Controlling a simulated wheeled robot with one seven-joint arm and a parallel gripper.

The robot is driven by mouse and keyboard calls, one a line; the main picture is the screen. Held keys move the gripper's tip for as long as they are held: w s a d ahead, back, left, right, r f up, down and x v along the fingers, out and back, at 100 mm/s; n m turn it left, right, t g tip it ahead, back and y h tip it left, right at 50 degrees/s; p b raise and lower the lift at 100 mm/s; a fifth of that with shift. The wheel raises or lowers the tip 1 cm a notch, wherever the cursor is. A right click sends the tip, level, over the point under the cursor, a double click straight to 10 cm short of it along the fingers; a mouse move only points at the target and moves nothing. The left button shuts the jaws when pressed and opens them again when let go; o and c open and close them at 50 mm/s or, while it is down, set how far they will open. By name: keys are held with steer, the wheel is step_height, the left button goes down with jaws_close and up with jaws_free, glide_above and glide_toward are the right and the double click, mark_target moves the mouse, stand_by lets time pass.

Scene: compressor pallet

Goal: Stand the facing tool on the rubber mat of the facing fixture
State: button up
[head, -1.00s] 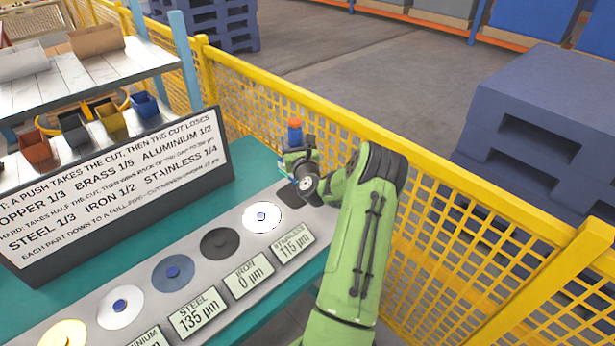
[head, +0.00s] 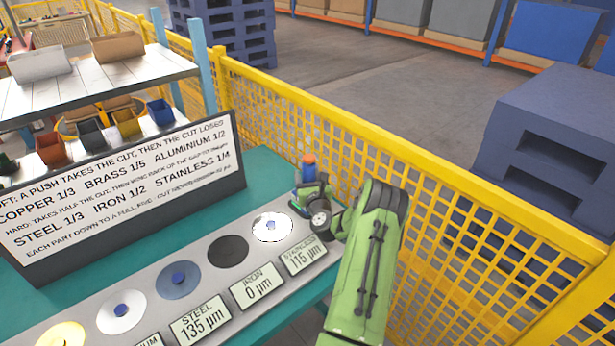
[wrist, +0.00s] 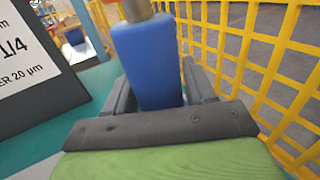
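The facing tool (head: 309,172) is a blue upright block with an orange top, at the far right end of the bench in the head view. My gripper (head: 312,204) is shut on it, low over the end of the grey fixture strip (head: 143,290). In the wrist view the blue body (wrist: 147,62) fills the space between the two dark fingers (wrist: 155,92). The tool's lower end is hidden, so I cannot tell whether it touches the surface. The rubber mat is covered by my gripper.
Several more discs line the strip, including the dark iron disc (head: 228,251) and the blue-grey steel disc (head: 178,280). A lettered board (head: 120,200) stands behind. A yellow mesh fence (head: 440,190) runs close along the far side. Bare green bench (head: 262,178) lies behind the strip.

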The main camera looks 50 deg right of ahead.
steer(key=shift+o, duration=1.3)
steer(key=shift+r, duration=0.1)
